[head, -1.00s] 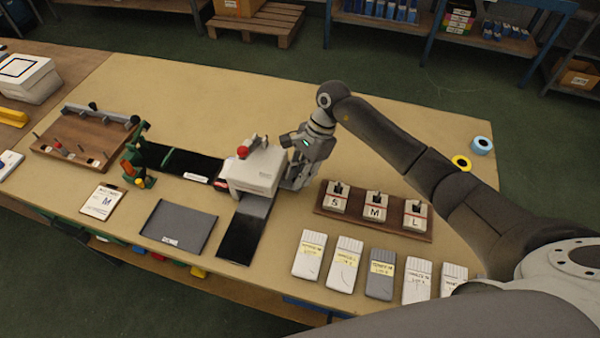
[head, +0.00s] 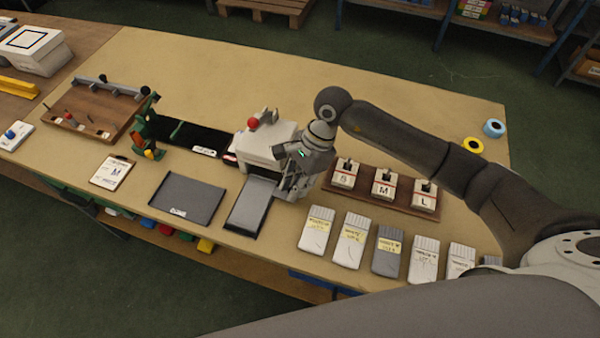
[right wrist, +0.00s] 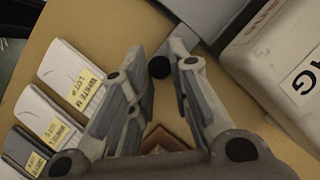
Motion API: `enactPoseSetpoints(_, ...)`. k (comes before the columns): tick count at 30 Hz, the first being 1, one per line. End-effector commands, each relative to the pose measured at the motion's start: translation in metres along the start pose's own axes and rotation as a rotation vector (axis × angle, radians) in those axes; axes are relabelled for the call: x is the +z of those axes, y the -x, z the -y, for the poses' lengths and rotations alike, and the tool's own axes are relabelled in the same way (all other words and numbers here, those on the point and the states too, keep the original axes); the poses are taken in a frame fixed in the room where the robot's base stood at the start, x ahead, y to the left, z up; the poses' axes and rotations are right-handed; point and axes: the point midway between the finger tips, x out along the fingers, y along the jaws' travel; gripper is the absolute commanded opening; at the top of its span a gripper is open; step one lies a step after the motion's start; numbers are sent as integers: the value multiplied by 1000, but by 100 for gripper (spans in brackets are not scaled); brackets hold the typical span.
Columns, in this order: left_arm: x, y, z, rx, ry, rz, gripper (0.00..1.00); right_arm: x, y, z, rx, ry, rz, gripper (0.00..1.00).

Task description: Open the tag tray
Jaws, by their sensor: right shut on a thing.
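The tag tray (head: 250,206) is a grey sliding plate in a dark frame, extending from the front of a white machine with a red knob (head: 268,140). The machine also shows in the right wrist view (right wrist: 270,50), with a label ending in "AG". My right gripper (head: 285,194) is low at the right edge of the tray. In the right wrist view its fingers (right wrist: 160,62) are closed around a small black knob (right wrist: 159,67) beside the grey tray plate (right wrist: 212,14). The tray's far end is hidden inside the machine. My left gripper is out of view.
A rack of S, M and L blocks (head: 376,203) stands right of the gripper. Several sock packs (head: 352,240) lie along the front edge. A flat grey plate (head: 184,199) lies left of the tray. The table's back middle is clear.

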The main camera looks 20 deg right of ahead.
Motion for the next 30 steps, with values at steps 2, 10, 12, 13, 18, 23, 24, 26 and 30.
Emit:
enactPoseSetpoints(2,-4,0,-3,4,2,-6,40,1,-1,-2,3,0,2,0)
enactPoseSetpoints(10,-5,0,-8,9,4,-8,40,1,0,-1,2,0,1,24)
enactPoseSetpoints(12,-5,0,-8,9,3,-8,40,0,0,-1,2,0,0,28)
enactPoseSetpoints(13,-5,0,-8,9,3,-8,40,0,0,-1,2,0,0,28)
enactPoseSetpoints(18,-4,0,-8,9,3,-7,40,0,0,-1,2,0,0,28)
enactPoseSetpoints(23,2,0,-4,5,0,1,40,0,5,-1,1,0,0,28)
enactPoseSetpoints(24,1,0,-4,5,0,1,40,0,10,0,0,0,-1,28)
enactPoseSetpoints(26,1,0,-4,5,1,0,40,-1,18,0,-2,0,-2,28)
enactPoseSetpoints(30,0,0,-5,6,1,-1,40,-1,47,0,-3,0,-3,28)
